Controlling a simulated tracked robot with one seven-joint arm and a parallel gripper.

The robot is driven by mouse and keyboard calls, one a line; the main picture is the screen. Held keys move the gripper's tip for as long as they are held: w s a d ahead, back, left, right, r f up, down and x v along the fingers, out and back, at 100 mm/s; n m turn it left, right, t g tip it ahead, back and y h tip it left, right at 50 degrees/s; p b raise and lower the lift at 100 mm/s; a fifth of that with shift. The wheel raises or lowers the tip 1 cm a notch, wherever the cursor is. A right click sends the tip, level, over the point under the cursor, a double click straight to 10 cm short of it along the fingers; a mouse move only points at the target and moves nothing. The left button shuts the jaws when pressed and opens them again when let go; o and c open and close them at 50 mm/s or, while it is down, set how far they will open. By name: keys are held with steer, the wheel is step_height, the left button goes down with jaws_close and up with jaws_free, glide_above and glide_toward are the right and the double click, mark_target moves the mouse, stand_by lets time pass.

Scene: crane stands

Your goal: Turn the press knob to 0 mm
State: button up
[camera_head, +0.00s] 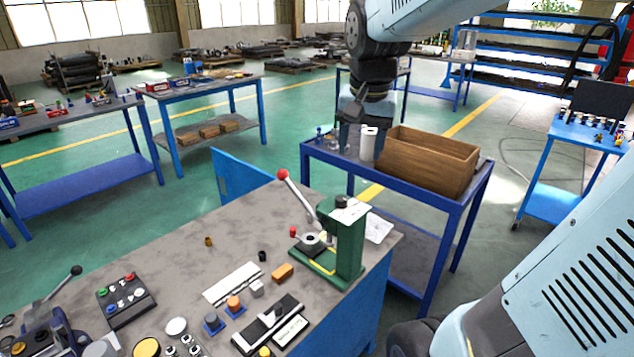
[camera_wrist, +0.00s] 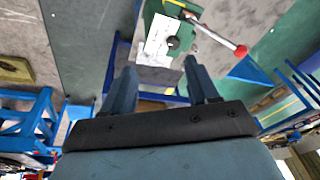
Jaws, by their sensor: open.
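The green press (camera_head: 345,245) stands at the right end of the grey workbench. Its lever with a red ball (camera_head: 283,174) points up and left. A small black knob (camera_head: 341,201) sits on top of the press beside a white plate. In the wrist view the black knob (camera_wrist: 173,43) shows on the white plate (camera_wrist: 158,38), beyond my fingertips and roughly between them. The knob's pointer and scale marks are too small to read. My gripper (camera_wrist: 160,68) is open and empty. In the head view my gripper (camera_head: 362,118) hangs above and behind the press, apart from the knob.
A wooden crate (camera_head: 428,162) and a white cylinder (camera_head: 368,144) stand on the blue side table behind the press. The red-balled lever (camera_wrist: 240,51) reaches to the right in the wrist view. A button box (camera_head: 126,297) and several small parts lie on the workbench.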

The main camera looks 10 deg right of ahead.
mark_target(341, 197)
steer(key=w+f+m+g, duration=0.3)
steer(key=w+f+m, duration=0.2)
steer(key=w, duration=0.5)
step_height(341, 197, down, 13)
steer(key=shift+d+f, duration=0.1)
stand_by(0.4)
steer(key=c, duration=1)
